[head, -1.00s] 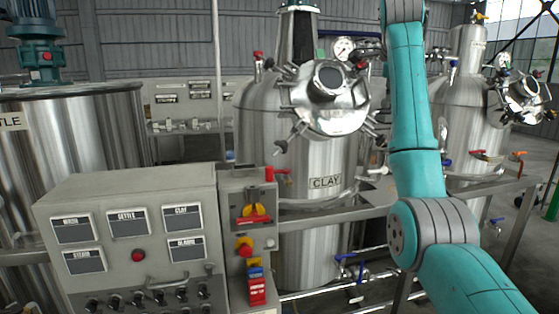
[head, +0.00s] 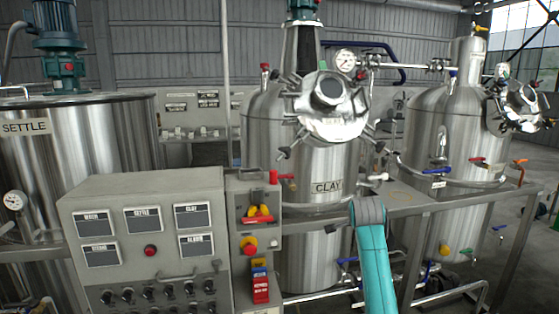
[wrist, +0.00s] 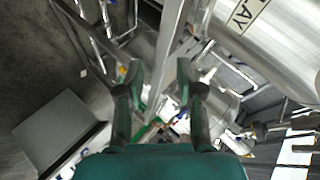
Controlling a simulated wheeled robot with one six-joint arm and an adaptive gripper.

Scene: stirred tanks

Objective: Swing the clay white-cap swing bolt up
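The clay tank (head: 300,170) is a shiny steel vessel with a CLAY label, in the middle of the head view. Its round manway lid (head: 325,128) faces forward, ringed by several swing bolts with dark ends that stick outward. I cannot make out which bolt has the white cap. In the wrist view, part of the clay tank (wrist: 285,45) shows at the upper right. My gripper (wrist: 160,75) is open there, with nothing between its fingers. In the head view only an arm link of mine shows, low and right of the tank; my gripper is out of that view.
A grey control panel (head: 150,240) stands at the front left, before the settle tank (head: 80,145). Another steel tank (head: 430,140) with a similar lid stands at the right. A steel frame rail (head: 450,200) and pipes run between the tanks.

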